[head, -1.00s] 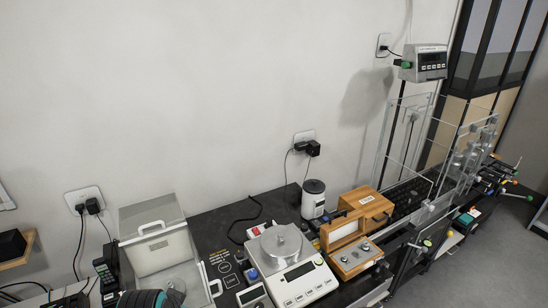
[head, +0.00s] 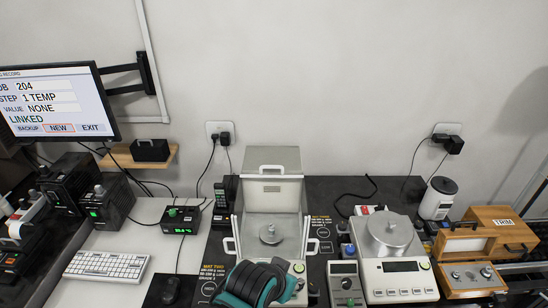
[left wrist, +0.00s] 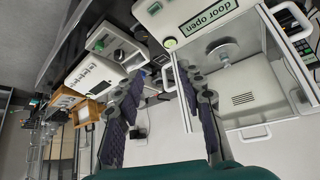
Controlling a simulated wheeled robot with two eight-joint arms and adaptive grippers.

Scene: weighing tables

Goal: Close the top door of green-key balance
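The balance with the green key (head: 299,268) is a white glass-sided draft box at the centre of the head view. Its pale top door (head: 272,160), with a white handle, is back at the rear, and the round pan (head: 270,234) shows uncovered from above. In the left wrist view the balance's display (left wrist: 208,15) reads "door open", with the green key (left wrist: 170,43) beside it. My left gripper (left wrist: 163,80) is open and empty, its two dark fingers apart near the balance's side. In the head view, my teal and black left arm hides the balance's lower front. My right gripper is not in view.
A wooden case (head: 487,236) is farther right. A keyboard (head: 106,266), a small black timer box (head: 181,220) and a monitor (head: 55,105) are left.

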